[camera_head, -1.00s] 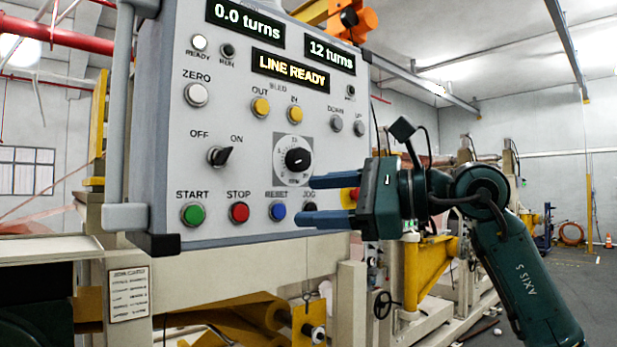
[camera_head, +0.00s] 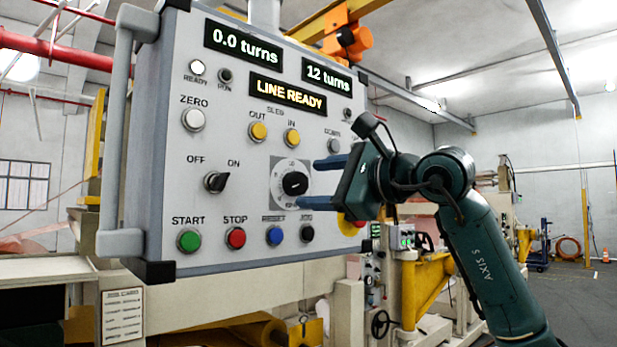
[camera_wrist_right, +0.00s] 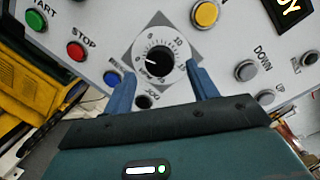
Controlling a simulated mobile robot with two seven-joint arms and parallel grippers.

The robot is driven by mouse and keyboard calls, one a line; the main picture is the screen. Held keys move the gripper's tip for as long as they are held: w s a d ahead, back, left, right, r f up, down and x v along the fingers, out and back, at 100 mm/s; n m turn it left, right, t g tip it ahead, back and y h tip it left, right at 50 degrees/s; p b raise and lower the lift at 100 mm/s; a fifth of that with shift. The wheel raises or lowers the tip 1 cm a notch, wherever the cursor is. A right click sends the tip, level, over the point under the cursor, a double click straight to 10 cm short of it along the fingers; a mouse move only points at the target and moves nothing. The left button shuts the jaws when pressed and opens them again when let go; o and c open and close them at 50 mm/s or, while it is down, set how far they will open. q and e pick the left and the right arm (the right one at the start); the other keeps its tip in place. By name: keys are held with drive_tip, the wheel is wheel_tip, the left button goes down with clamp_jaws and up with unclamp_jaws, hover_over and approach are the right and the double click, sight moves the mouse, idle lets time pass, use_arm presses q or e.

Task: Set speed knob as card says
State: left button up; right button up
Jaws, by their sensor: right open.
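The speed knob (camera_head: 295,183) is a black round knob on a white dial with a grey square plate, on the front of the control panel. It also shows in the right wrist view (camera_wrist_right: 159,60), its pointer line toward the lower left of the dial. My right gripper (camera_head: 309,182) is open, with its two blue fingers reaching toward the dial, one above and one below the knob. In the wrist view the fingertips (camera_wrist_right: 158,78) lie on either side of the dial's near edge. A small printed card (camera_head: 123,317) hangs below the panel at lower left; its text is too small to read.
Displays read "0.0 turns" (camera_head: 243,42), "12 turns" (camera_head: 327,77) and "LINE READY" (camera_head: 288,92). The OFF/ON switch (camera_head: 215,182) sits left of the knob. Start (camera_head: 189,240), stop (camera_head: 235,237), reset (camera_head: 275,235) and jog (camera_head: 307,233) buttons line the bottom.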

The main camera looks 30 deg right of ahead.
sight(296, 184)
drive_tip(key=shift+x, duration=1.3)
drive_tip(key=shift+c, duration=0.4)
drive_tip(key=c, duration=0.9)
